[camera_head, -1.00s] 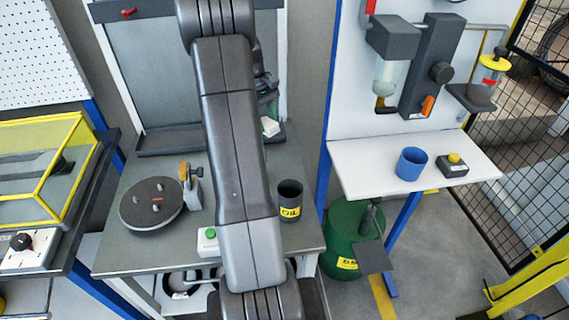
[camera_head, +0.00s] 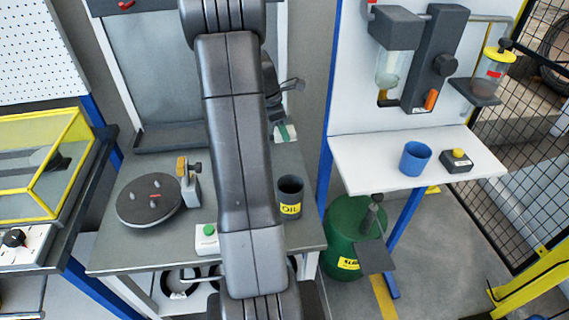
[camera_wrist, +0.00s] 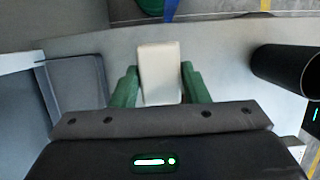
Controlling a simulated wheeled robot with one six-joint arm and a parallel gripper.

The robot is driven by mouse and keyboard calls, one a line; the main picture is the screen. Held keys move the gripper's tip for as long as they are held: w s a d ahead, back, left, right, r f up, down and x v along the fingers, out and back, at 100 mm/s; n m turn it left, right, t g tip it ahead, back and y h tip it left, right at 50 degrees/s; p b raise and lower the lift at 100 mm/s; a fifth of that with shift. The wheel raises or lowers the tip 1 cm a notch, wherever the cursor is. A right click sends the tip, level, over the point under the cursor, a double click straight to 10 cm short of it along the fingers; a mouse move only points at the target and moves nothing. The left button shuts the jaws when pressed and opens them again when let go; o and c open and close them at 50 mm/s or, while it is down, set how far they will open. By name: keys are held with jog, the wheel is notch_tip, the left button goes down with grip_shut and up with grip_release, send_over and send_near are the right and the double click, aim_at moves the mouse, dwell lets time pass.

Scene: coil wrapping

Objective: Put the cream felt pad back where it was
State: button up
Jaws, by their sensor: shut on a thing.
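The cream felt pad (camera_wrist: 159,72) is a pale block between the two green fingers of my gripper (camera_wrist: 160,86) in the wrist view. My gripper is shut on it, and the pad's far end reaches past the fingertips. In the head view my arm hides most of the gripper. A green finger and a pale bit of the pad (camera_head: 278,139) show just right of the arm, near the back of the grey workbench (camera_head: 110,259). I cannot tell whether the pad touches the bench.
A dark oil cup (camera_head: 290,203) stands right of my arm; its open rim also shows in the wrist view (camera_wrist: 312,76). A round turntable (camera_head: 150,219), a small clamp stand (camera_head: 191,190) and a green-button box (camera_head: 207,238) are left. A grey tray (camera_head: 165,142) lies behind.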

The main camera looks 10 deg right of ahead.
aim_at(287, 161)
notch_tip(287, 161, down, 10)
jog(key=shift+r+p, duration=0.1)
jog(key=shift+p, duration=0.45)
jog(key=shift+f, duration=0.25)
jog(key=o, duration=0.9)
jog(key=shift+r, duration=0.1)
jog(key=shift+o, duration=0.2)
jog(key=shift+r, duration=0.1)
jog(key=b+v, duration=0.1)
jog(key=v, duration=1.1)
